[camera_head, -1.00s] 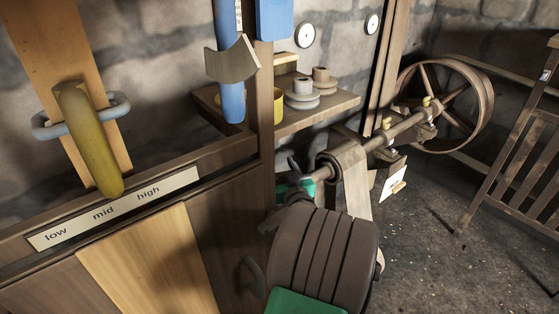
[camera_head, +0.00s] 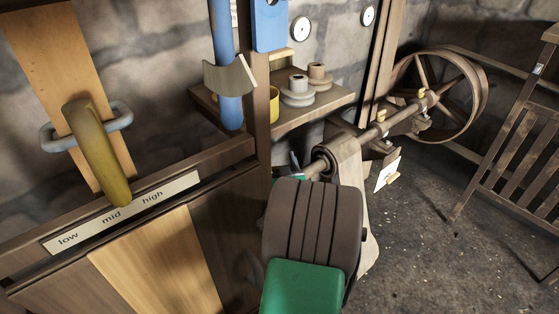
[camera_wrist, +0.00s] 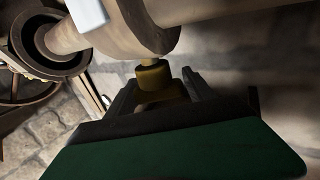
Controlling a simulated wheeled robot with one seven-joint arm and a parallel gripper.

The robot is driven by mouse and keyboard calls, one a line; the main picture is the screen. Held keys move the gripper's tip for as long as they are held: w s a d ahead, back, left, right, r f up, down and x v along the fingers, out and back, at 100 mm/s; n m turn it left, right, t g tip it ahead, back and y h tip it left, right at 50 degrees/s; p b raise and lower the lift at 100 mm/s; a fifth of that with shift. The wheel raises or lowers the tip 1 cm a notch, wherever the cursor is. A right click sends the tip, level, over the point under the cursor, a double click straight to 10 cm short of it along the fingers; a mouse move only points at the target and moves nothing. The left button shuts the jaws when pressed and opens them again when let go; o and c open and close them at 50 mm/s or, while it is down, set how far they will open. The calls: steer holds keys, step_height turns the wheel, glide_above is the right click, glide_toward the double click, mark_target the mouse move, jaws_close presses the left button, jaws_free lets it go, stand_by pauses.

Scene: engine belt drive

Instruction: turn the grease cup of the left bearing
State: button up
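In the wrist view, a brass-yellow grease cup (camera_wrist: 154,76) stands between the two dark fingers of my gripper (camera_wrist: 158,88), close to a thick round part on the shaft. The fingers are apart, one on each side of the cup, with a narrow gap visible. Contact with the cup cannot be made out. In the head view my ribbed dark arm hides most of the gripper and this cup. Two other yellow cups, a nearer one (camera_head: 381,115) and a farther one (camera_head: 421,93), show along the shaft (camera_head: 365,136).
A spoked wheel (camera_head: 440,93) is at the shaft's far end. A lever with a yellow grip (camera_head: 97,150) stands over a low-mid-high plate (camera_head: 122,212) at left. A shelf (camera_head: 325,107) holds stepped pulleys. A slatted wooden frame (camera_head: 510,150) stands at right above open floor.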

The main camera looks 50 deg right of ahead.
steer(key=shift+o, duration=0.6)
steer(key=b+v, duration=0.1)
steer(key=v, duration=0.7)
